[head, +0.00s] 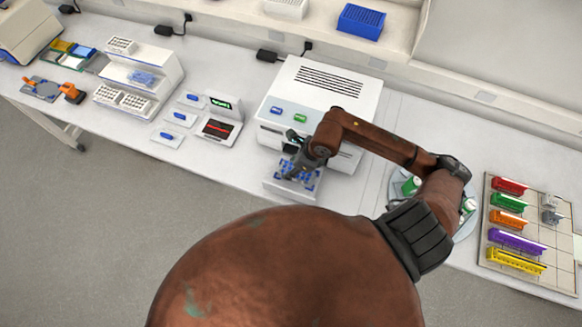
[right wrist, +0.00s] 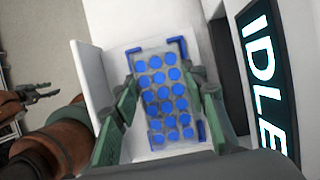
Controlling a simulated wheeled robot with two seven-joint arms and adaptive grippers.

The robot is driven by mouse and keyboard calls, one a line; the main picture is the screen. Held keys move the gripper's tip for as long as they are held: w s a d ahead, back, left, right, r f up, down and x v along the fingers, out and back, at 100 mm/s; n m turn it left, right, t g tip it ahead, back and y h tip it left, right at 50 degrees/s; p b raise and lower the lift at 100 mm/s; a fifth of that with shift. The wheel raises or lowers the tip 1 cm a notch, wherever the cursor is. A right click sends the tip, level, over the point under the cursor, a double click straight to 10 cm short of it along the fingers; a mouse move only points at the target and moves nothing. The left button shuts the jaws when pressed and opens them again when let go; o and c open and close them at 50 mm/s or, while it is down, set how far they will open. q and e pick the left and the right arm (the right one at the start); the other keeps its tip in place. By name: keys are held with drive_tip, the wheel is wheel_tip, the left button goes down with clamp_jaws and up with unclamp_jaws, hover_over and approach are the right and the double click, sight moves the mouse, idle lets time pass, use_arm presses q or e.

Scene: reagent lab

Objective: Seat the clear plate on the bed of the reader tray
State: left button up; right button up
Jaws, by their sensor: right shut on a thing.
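The clear plate (right wrist: 162,88) has rows of blue wells and shows between the green-padded fingers of my right gripper (right wrist: 165,100). The gripper is shut on its two sides. In the head view my right gripper (head: 298,168) is over the reader tray (head: 283,190), which sticks out from the front of the white reader. In the right wrist view the tray (right wrist: 92,75) is white with blue corner guides around the plate's outline. I cannot tell whether the plate touches the bed or is just above it. My left gripper (right wrist: 40,93) shows at the left of the wrist view, empty, its fingers apart.
The reader (head: 320,95) has a lit screen reading IDLE (right wrist: 262,75). Left of it stand small devices (head: 220,128) and a white rack (head: 140,78). To the right are a round holder with green-capped items (head: 411,186) and a board of coloured racks (head: 525,225).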

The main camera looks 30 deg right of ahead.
drive_tip(key=shift+f+b, duration=0.3)
drive_tip(key=shift+b, duration=0.35)
idle(0.7)
drive_tip(key=o, duration=1.2)
drive_tip(key=shift+c, duration=0.2)
drive_tip(key=shift+r, duration=0.15)
drive_tip(key=shift+r+p, duration=1.8)
drive_tip(key=shift+r, duration=1.65)
drive_tip(key=shift+a+f, duration=0.1)
